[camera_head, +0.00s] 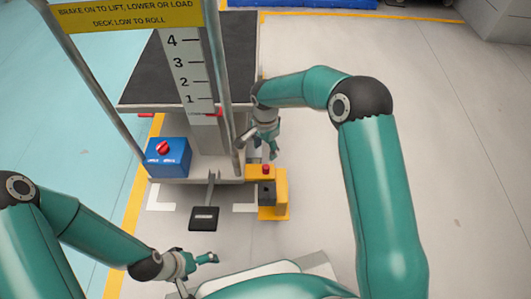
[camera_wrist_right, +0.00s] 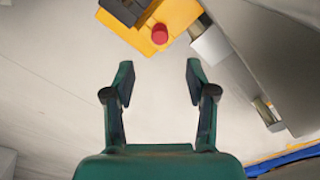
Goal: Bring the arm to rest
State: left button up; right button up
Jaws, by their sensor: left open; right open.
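My right arm reaches in from the right in the head view. Its gripper (camera_head: 265,150) hangs beside the lift cart's post, just above the yellow box with a red button (camera_head: 281,190). In the right wrist view the right gripper (camera_wrist_right: 160,82) is open with nothing between its fingers. The yellow box (camera_wrist_right: 178,16) and its red button (camera_wrist_right: 160,33) lie beyond the fingertips. My left gripper (camera_head: 208,258) is low at the front, left of centre, open and apart from the cart.
The lift cart has a dark deck (camera_head: 145,75), a numbered scale (camera_head: 183,75), metal posts and a yellow sign (camera_head: 130,14). A blue box with a red knob (camera_head: 168,158) and a black pedal (camera_head: 204,218) are at its base. Floor at the right (camera_head: 455,150) is clear.

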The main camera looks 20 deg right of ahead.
dwell(0.4)
jog(key=s+d+f+g+y+p, duration=0.1)
jog(key=s+d+p, duration=0.1)
jog(key=s, duration=0.3)
jog(key=s+d+f+g+p, duration=0.1)
jog(key=s+g+p, duration=0.15)
jog(key=s, duration=0.25)
jog(key=s+a+f+n+t+y+p, duration=0.1)
jog(key=s+a+n+y, duration=0.15)
jog(key=s, duration=0.65)
jog(key=s+a+f+n+t+y+p, duration=0.1)
jog(key=s+a+f+n+p, duration=0.15)
jog(key=s, duration=0.65)
notch_tip(320, 180, up, 39)
jog(key=w+n+t+p, duration=0.1)
jog(key=n+p, duration=0.4)
jog(key=p, duration=3.2)
jog(key=shift+w+a+f+t, duration=0.15)
jog(key=shift+w+a+t, duration=0.1)
jog(key=shift+t, duration=0.3)
jog(key=shift+h, duration=0.25)
